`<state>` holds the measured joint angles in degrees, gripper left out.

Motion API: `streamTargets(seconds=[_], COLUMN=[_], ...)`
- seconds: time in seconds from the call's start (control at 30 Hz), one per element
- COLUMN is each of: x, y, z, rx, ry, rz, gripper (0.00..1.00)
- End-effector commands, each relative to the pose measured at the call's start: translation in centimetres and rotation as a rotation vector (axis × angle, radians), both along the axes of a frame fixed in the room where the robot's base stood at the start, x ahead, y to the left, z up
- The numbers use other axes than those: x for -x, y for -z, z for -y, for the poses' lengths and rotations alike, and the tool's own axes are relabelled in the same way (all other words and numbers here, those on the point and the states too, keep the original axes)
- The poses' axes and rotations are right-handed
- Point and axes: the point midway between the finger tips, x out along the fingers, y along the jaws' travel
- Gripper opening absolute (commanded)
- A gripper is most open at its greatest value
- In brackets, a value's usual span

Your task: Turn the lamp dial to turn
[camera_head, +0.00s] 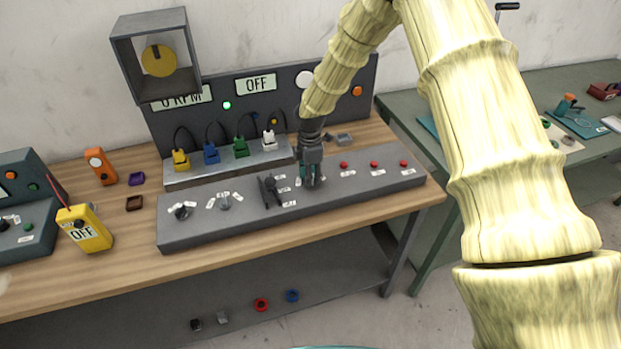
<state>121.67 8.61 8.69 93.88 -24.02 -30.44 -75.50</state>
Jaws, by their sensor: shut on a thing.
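My gripper (311,178) points down onto the sloped grey control panel (370,186), right of the black slider-like control (270,190). It is shut on a small control there, which the fingers mostly hide, so I cannot tell its shape or setting. The label text is too small to read, so I cannot tell which is the lamp dial. The display (256,84) on the upright board reads OFF.
Several red buttons (374,165) line the panel's right part. Coloured plugs (211,153) with cables stand behind it. A yellow meter (86,228) and an orange device (100,167) are on the left of the wooden bench (125,245). My arm covers much of the right side.

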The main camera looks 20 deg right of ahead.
Motion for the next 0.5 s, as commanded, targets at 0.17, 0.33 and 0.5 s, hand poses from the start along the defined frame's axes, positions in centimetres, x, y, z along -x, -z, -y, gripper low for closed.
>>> streamTargets(seconds=[0.17,0.33,0.5], x=[-0.19,-0.25,-0.32], y=[0.11,0.10,0.05], z=[0.02,0.00,0.05], rx=[0.002,0.001,0.001], ry=[0.165,0.328,0.489], rz=[0.003,0.003,0.004], gripper=[0.09,0.09,0.09])
